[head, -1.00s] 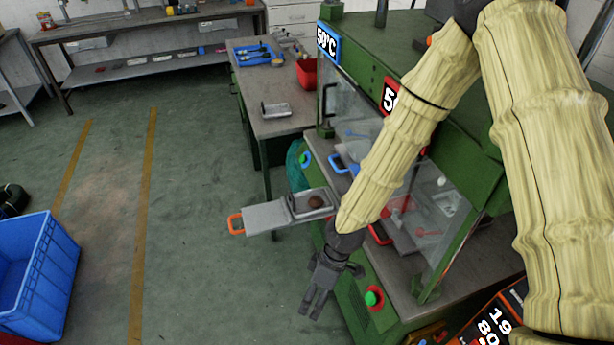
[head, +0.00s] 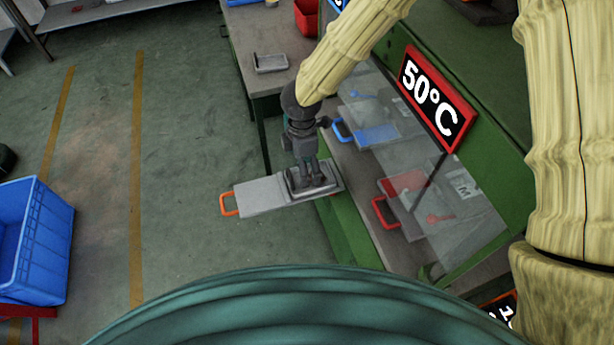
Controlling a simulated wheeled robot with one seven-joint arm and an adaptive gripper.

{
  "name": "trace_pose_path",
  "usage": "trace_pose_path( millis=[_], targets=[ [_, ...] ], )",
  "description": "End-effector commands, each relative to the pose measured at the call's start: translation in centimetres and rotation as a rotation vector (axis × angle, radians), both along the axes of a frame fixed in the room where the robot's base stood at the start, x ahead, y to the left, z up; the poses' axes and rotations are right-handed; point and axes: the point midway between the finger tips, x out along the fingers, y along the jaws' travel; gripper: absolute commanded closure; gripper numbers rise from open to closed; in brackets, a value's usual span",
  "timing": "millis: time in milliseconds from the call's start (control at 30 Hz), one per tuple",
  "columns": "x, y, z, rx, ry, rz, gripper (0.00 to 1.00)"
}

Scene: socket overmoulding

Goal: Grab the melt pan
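A small grey metal pan (head: 334,184), which looks like the melt pan, sits on the right end of a flat grey tray (head: 258,196). The tray has an orange handle (head: 229,204) and sticks out from the green machine. My gripper (head: 314,183) points down over the pan, its fingertips at or inside the pan's outline. The fingers hide most of the pan's inside. I cannot tell whether they touch the pan or grip it.
Another small pan (head: 270,63) lies on the side table (head: 262,30). A blue crate (head: 32,240) is at left; the floor between is clear.

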Motion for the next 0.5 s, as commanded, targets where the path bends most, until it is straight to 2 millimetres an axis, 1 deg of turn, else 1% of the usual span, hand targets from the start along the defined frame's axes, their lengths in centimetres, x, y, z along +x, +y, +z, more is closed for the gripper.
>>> trace_pose_path(
  millis=[267, 500],
  targets=[
    [0.1, -0.4, -1.2, 0.000, 0.002, -0.002, 0.00],
    [0.3, -1.2, -3.6, 0.000, 0.003, -0.001, 0.00]
  ],
)
